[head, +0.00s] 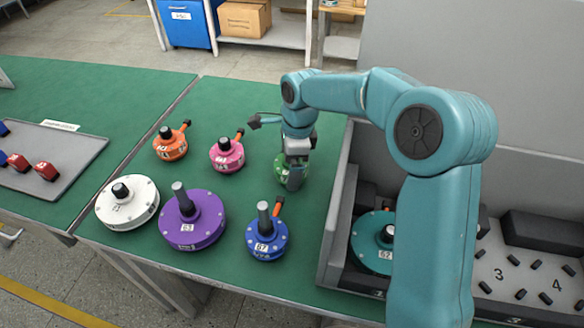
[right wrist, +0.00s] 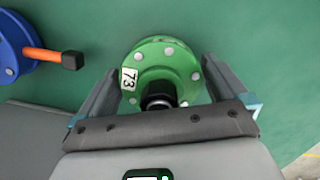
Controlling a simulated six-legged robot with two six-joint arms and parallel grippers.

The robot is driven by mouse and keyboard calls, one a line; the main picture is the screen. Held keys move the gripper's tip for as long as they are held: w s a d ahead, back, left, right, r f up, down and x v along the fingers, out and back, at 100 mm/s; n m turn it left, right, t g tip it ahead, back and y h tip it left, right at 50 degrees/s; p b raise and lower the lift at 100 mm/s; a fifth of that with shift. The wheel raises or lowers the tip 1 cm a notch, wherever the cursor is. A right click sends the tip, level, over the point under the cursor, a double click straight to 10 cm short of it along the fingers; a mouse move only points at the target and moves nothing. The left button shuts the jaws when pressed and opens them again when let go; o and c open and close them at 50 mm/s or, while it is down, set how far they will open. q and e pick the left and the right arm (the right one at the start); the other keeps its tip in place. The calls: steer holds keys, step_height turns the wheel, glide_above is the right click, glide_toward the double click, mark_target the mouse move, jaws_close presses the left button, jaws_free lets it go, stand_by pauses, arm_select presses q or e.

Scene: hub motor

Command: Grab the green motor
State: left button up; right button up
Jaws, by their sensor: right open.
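The green motor (head: 281,166) stands on the green table, partly hidden behind my right gripper in the head view. In the right wrist view the green motor (right wrist: 180,62) carries a white label reading 73 and a dark shaft. My right gripper (head: 296,180) reaches down over it from above. In the right wrist view the open fingers of my right gripper (right wrist: 158,76) stand on either side of the motor, with the shaft between them near the palm. I cannot tell whether the fingers touch it. My left gripper is not in view.
Near it stand a blue motor (head: 267,238), a purple motor (head: 192,228), a white motor (head: 127,208), a pink motor (head: 227,156) and an orange motor (head: 170,149). A grey bin (head: 338,222) with a teal motor (head: 370,250) stands to the right.

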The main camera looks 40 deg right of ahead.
steer(key=shift+a, duration=0.1)
steer(key=shift+c, duration=0.3)
steer(key=shift+r, duration=0.1)
steer(key=c, duration=1.3)
